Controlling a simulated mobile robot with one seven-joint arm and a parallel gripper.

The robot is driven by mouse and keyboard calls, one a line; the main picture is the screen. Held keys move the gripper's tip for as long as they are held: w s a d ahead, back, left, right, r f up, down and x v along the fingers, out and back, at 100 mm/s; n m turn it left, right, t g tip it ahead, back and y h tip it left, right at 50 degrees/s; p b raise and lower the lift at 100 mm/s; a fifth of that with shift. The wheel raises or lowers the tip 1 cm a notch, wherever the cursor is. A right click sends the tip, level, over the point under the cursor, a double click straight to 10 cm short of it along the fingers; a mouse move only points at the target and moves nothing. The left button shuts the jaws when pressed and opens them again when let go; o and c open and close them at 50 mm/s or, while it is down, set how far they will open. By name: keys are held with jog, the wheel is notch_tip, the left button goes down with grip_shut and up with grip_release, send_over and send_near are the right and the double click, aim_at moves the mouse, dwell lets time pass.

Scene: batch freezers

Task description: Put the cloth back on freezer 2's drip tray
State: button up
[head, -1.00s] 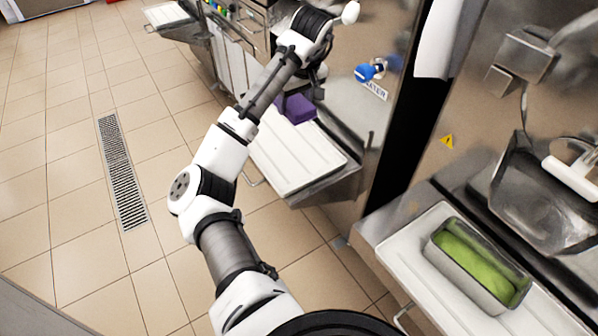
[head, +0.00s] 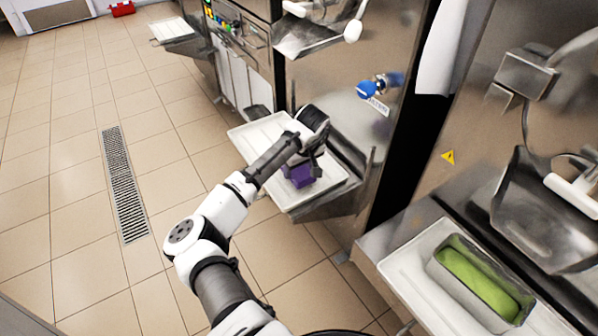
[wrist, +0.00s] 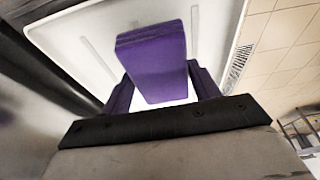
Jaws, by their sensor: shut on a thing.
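The purple cloth (head: 301,175), a folded block, is held in my gripper (head: 303,166) over the white drip tray (head: 262,131) of the middle freezer. In the wrist view the cloth (wrist: 152,62) sits between the two fingers of my gripper (wrist: 160,88), with the white tray (wrist: 212,28) behind it. The cloth is low over the right part of the tray. I cannot tell whether it touches the tray. My arm hides part of the tray in the head view.
At right, another freezer's white tray (head: 403,267) bears a metal pan of green ice cream (head: 480,281). A blue-knobbed tap (head: 367,90) is on the middle freezer's front. A further tray (head: 168,28) is at upper left. Tiled floor with a drain grate (head: 124,185) lies open at left.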

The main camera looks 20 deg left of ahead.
jog(key=shift+f, duration=1.15)
jog(key=shift+f, duration=0.1)
jog(key=o, duration=1.1)
jog(key=shift+c, duration=0.2)
jog(key=v, duration=1.2)
jog(key=shift+b, duration=0.45)
